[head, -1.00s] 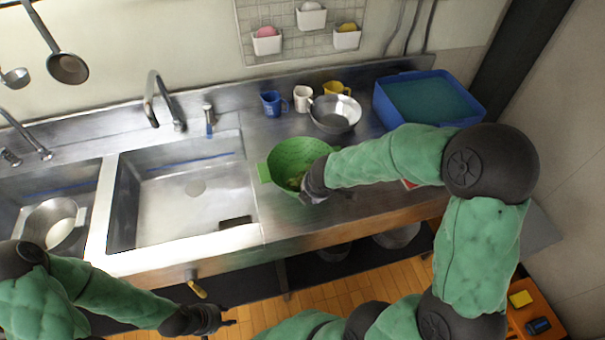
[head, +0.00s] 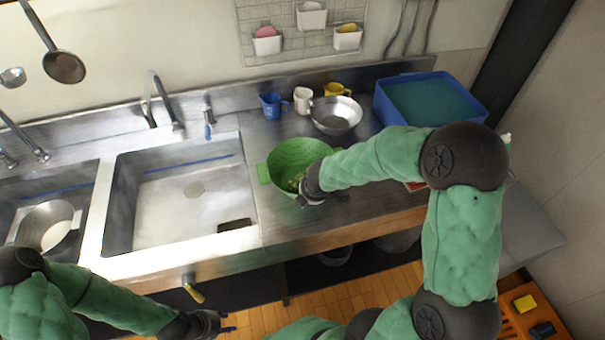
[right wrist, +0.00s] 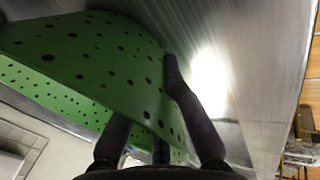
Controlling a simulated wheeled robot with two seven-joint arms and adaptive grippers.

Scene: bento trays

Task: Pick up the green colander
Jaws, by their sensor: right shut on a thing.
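The green colander (head: 282,157) stands on the steel counter just right of the sink, with some small yellowish-green pieces inside. My right gripper (head: 306,188) is at its near right side and is shut on the colander's wall. In the right wrist view the perforated green wall (right wrist: 95,60) lies between the fingers (right wrist: 150,105): one finger shows on the outside, the other is partly hidden behind the wall. My left gripper (head: 224,321) is empty and open, low in front of the counter, away from the colander.
A steel bowl (head: 336,114), a blue cup (head: 272,105), a white cup (head: 303,100) and a yellow cup (head: 337,89) stand behind the colander. A blue bin (head: 384,103) is at the back right. The sink (head: 190,205) is at left, its tap (head: 165,105) behind it.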

